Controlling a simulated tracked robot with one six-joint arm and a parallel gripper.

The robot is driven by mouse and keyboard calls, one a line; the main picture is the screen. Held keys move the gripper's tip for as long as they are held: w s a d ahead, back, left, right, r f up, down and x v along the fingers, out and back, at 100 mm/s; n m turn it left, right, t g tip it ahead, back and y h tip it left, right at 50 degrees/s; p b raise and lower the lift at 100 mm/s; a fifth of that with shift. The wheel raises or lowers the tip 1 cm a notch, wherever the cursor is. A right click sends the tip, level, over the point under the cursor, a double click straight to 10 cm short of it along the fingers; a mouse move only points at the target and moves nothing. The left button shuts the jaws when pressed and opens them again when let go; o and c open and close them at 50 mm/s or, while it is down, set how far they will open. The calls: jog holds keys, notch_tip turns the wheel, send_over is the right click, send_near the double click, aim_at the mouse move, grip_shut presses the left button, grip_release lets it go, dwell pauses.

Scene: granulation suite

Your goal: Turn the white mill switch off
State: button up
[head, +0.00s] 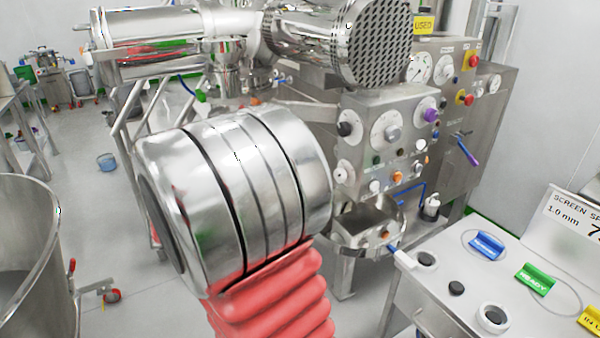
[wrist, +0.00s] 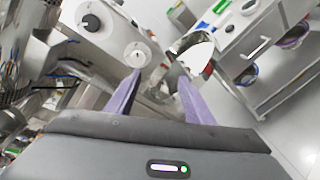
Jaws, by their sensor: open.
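The mill's steel control panel (head: 395,100) stands right of centre in the head view. A small white switch (head: 342,172) sits low on its left part, below a black knob (head: 345,129). In the wrist view a white round switch (wrist: 137,55) with a small grey centre lies just beyond the tip of the left finger, and the black knob (wrist: 90,23) is up and to the left. My gripper (wrist: 160,77) is open and empty, its two purple fingers apart. I cannot tell whether the left fingertip touches the switch. My gripper does not show in the head view.
Other dials, a purple knob (head: 431,115) and coloured buttons crowd the panel. A steel bin (head: 368,222) is below it. A white bench (head: 450,285) with blue and green tags is at the right. A large steel vessel (head: 28,265) stands at the left. Open floor lies behind it.

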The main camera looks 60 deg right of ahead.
aim_at(342, 175)
jog(key=w+d+h, duration=0.1)
jog(key=w+d+r+h, duration=0.1)
jog(key=d, duration=0.1)
jog(key=shift+d+n+g, duration=0.15)
jog(key=shift+n+g, duration=0.25)
jog(key=x, duration=1.3)
jog(key=shift+d, duration=0.35)
jog(key=shift+s, duration=0.15)
jog(key=c, duration=1)
